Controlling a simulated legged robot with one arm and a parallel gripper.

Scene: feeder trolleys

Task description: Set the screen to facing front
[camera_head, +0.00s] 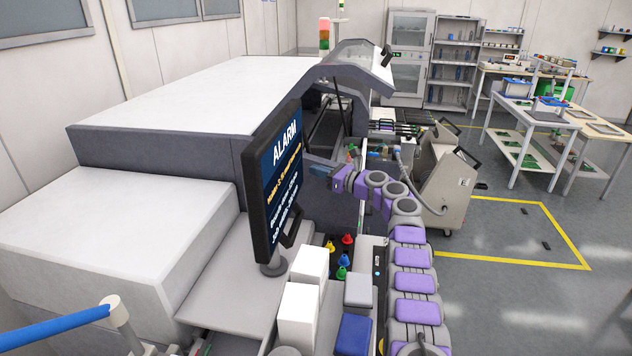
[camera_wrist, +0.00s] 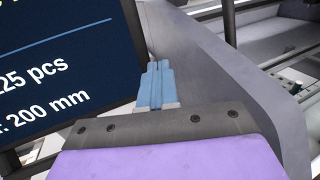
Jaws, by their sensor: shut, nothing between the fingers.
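The screen (camera_head: 282,172) is a dark-framed monitor on a short round stand beside the machine. Its lit face shows "ALARM" text and is turned obliquely toward the right of the head view. In the wrist view, part of the screen (camera_wrist: 60,60) fills the left side, with text ending in "25 pcs" and "200 mm". My gripper (camera_wrist: 155,75) has its blue fingers together and empty, close to the screen's right edge; I cannot tell whether they touch it. In the head view, my gripper (camera_head: 313,168) is just right of the screen, at about mid-height.
The large white-and-grey machine (camera_head: 190,95) stands behind the screen. White boxes (camera_head: 298,312), a blue bin (camera_head: 353,335) and small coloured nozzles (camera_head: 345,255) lie below it. A feeder trolley (camera_head: 447,185) is at the right. Open floor lies inside yellow lines.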

